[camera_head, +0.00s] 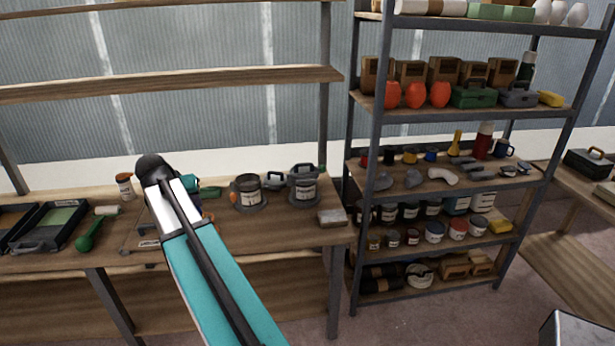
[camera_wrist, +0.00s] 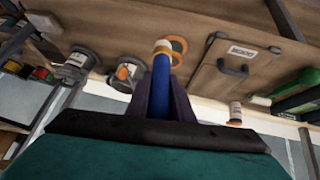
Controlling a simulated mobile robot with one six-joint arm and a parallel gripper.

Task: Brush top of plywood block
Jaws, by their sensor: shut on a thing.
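My gripper (camera_wrist: 161,85) shows in the wrist view, its dark fingers shut on a blue-handled brush (camera_wrist: 160,72). The brush's pale end (camera_wrist: 162,46) sticks out beyond the fingers, over the bench. In the head view my own arm hides the gripper and brush. A small greyish-tan block (camera_head: 331,218), which looks like the plywood block, lies flat near the bench's right end. What seems to be the same block (camera_wrist: 43,22) shows at the upper left of the wrist view. The brush is well apart from it.
The workbench (camera_head: 285,238) also carries a lidded pot (camera_head: 248,192), a grey handled can (camera_head: 304,186), a green scoop (camera_head: 90,232) and a paint tray (camera_head: 55,225). Bare wood lies in front of the pots. A loaded shelf rack (camera_head: 352,200) stands just right of the bench.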

